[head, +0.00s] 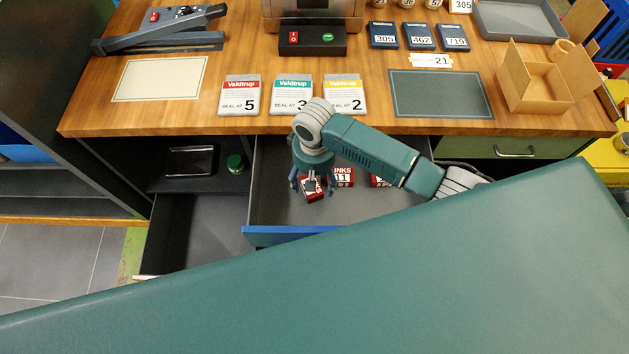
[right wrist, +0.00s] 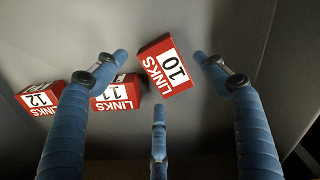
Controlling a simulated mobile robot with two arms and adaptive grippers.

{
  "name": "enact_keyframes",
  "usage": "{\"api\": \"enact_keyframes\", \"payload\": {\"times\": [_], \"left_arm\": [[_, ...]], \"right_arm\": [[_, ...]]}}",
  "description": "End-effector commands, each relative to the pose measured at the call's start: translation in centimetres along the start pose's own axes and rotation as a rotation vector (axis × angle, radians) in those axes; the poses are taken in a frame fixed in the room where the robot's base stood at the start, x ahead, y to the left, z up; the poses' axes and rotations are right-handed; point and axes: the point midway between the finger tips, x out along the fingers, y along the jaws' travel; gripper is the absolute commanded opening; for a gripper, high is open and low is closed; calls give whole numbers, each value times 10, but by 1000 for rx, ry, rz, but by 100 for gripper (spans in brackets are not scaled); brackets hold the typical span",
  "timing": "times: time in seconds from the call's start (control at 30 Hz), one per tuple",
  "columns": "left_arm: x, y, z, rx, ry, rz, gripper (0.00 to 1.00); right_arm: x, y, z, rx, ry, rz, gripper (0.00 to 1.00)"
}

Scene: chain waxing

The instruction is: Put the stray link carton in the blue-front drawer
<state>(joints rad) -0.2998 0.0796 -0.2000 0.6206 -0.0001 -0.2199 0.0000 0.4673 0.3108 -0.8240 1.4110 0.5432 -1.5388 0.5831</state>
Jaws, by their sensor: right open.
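The blue-front drawer (head: 275,237) is pulled out below the bench. A red and white LINKS carton marked 10 (head: 313,194) is inside it, turned at an angle, and shows in the right wrist view (right wrist: 164,66). My right gripper (head: 311,186) is down in the drawer over this carton, its fingers spread wide; the right wrist view shows gaps between fingers and carton. Cartons marked 11 (head: 343,176) and 12 (right wrist: 40,98) sit in a row beside it, partly hidden by my arm and fingers. My left gripper is out of view.
Another open drawer (head: 195,235) stands to the left, with a shelf holding a black tray (head: 189,161) and a green-lidded jar (head: 235,163) above. The bench top (head: 210,135) lies behind my arm. A closed green drawer (head: 480,149) is at right.

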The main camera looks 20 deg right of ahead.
Motion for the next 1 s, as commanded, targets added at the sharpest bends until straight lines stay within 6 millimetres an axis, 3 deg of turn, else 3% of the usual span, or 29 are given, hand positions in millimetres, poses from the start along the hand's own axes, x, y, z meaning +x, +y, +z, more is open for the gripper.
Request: {"api": "enact_keyframes", "payload": {"times": [0.3, 0.5, 1.0], "left_arm": [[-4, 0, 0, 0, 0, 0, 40], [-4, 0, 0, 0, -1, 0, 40], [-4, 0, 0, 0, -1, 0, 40]], "right_arm": [[-70, 0, -1, -1, 4, -1, 71], [-97, 0, -1, 1, 2, 0, 71], [-105, 0, 0, 1, 0, 0, 71]]}}
